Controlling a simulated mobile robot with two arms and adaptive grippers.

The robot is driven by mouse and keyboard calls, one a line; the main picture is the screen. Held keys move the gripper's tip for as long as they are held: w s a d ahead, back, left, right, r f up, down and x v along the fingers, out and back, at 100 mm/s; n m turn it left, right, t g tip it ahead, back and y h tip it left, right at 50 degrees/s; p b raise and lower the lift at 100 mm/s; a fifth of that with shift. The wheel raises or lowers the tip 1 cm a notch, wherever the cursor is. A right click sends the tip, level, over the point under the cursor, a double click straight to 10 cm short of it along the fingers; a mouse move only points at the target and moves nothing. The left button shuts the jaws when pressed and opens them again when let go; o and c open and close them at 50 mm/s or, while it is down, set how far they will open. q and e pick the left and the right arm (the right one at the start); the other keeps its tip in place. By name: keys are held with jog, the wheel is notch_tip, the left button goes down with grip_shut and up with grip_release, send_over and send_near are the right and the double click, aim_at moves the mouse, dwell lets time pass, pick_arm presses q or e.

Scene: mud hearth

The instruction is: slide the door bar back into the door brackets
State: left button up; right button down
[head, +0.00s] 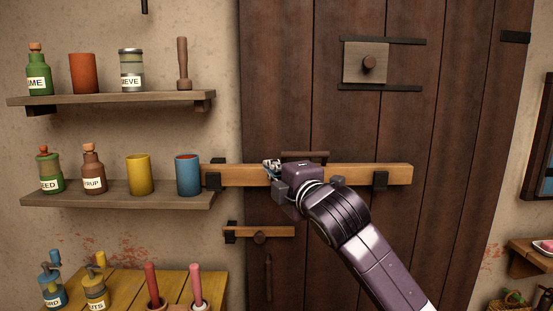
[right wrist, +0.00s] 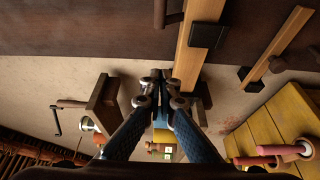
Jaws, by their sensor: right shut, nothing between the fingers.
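The door bar (head: 345,174) is a long light-wood beam lying level across the dark plank door (head: 455,110). Its left end reaches a black door bracket (head: 213,175) at the door's left edge, partly behind the blue cup. In the right wrist view, the shut fingertips (right wrist: 161,76) are beside the bar (right wrist: 193,45); contact cannot be told. My left gripper is out of view.
Two wall shelves at the left hold bottles and cups; a blue cup (head: 188,175) stands near the bar's left end. A smaller latch bar (head: 270,232) is below, a square wooden latch (head: 366,63) above. A yellow table (head: 190,285) stands lower left.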

pick_arm(q)
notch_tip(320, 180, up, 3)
jog(key=p, duration=0.2)
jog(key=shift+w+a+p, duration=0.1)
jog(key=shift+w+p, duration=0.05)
jog(key=shift+p, duration=0.15)
pick_arm(e)
jog(key=w+d, duration=0.1)
jog(key=w, duration=0.6)
